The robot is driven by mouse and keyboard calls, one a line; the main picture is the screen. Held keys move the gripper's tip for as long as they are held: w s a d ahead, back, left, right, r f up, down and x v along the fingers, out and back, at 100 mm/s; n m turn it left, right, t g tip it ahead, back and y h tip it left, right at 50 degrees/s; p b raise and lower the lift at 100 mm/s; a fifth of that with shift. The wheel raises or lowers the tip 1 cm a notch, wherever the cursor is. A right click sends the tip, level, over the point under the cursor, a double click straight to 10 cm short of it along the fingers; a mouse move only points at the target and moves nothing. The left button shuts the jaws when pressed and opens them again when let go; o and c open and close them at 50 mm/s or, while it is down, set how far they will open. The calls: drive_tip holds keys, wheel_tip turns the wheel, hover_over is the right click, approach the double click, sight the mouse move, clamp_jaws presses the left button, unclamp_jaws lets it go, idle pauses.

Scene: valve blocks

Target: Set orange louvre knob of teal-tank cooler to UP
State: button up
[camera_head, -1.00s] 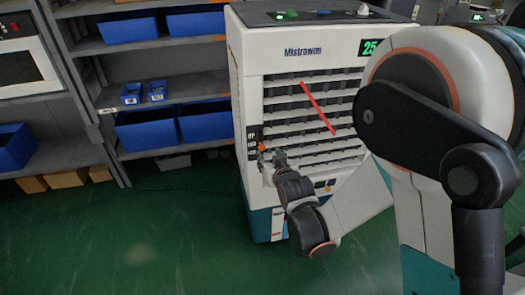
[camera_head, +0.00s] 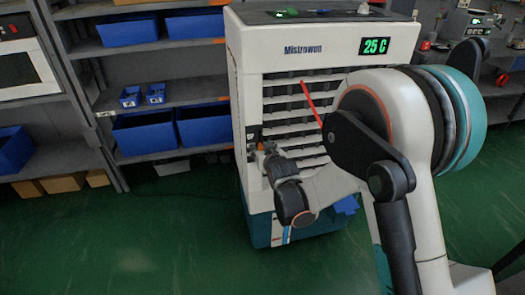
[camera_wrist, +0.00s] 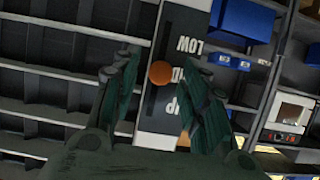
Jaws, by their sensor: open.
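The cooler (camera_head: 253,95) is a white cabinet with dark louvres and a teal lower part. Its orange round knob (camera_wrist: 160,73) sits in a dark vertical slot on the front panel. In the wrist view the panel's labels appear upside down, LOW at the top and UP at the bottom, and the knob is level with the middle label, partly hidden. My gripper (camera_wrist: 162,82) is open, one finger on each side of the knob, with gaps visible. In the head view my gripper (camera_head: 268,155) is at the panel's left edge and hides most of the knob.
A green 25 C display (camera_head: 375,46) is at the cooler's top right. A red strip (camera_head: 311,102) slants across the louvres. Shelves with blue bins (camera_head: 146,133) stand behind on the left. Green floor (camera_head: 140,235) is clear at front left.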

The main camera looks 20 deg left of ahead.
clamp_jaws()
drive_tip(key=shift+r+p, duration=1.25)
drive_tip(key=shift+r, duration=1.05)
drive_tip(key=shift+w, duration=0.1)
unclamp_jaws()
drive_tip(key=v, duration=1.2)
drive_tip(key=shift+f, duration=0.1)
